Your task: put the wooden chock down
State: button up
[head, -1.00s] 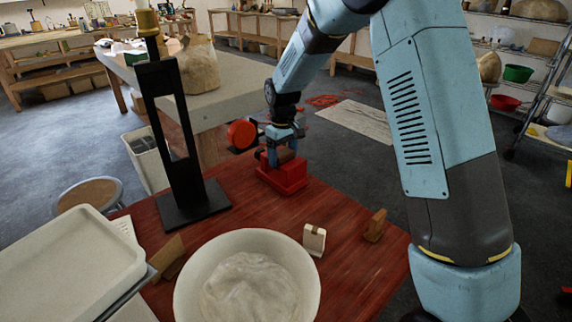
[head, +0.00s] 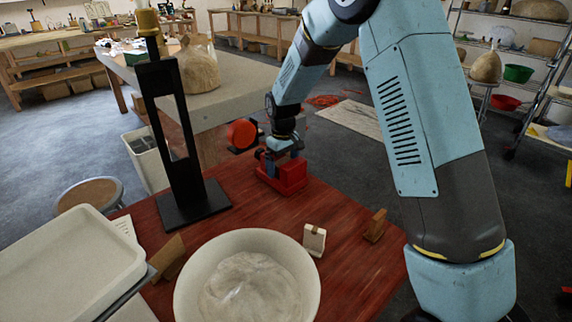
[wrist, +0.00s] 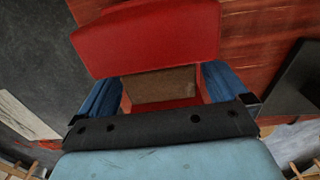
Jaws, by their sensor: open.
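The wooden chock (wrist: 163,85) is a brown block that shows in the wrist view between my two blue fingers, with red surfaces of the red holder (wrist: 145,40) around it. My gripper (wrist: 163,90) is open, one finger on each side of the chock. In the head view my gripper (head: 280,163) is down at the red holder (head: 292,175), which stands near the far edge of the red-brown table. The chock is hidden there. Whether the fingers still touch the chock is not clear.
A black upright frame (head: 186,195) stands left of my gripper. Nearer are a white bowl (head: 190,290), a small cream block (head: 314,240) and brown wedges (head: 375,225) (head: 168,256). A pale tray (head: 65,255) is at left. Bare table (head: 335,205) lies right of the holder.

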aim_at(283, 161)
jog(key=shift+r, duration=0.1)
notch_tip(283, 161, up, 12)
jog(key=s+d+r+m+t, duration=0.1)
jog(key=s+d+r+m, duration=0.1)
jog(key=s+d+r, duration=0.6)
jog(key=s+d+r+m+t, duration=0.2)
jog(key=s+d+r+m, duration=0.1)
jog(key=s+d, duration=0.6)
jog(key=s+d+r+m+t, duration=0.2)
jog(key=s+d+r+m, duration=0.2)
jog(key=s+d, duration=0.6)
jog(key=s+r, duration=0.1)
jog(key=s, duration=0.5)
jog(key=shift+d+t, duration=0.25)
jog(key=shift+t, duration=0.05)
jog(key=shift+c, duration=0.5)
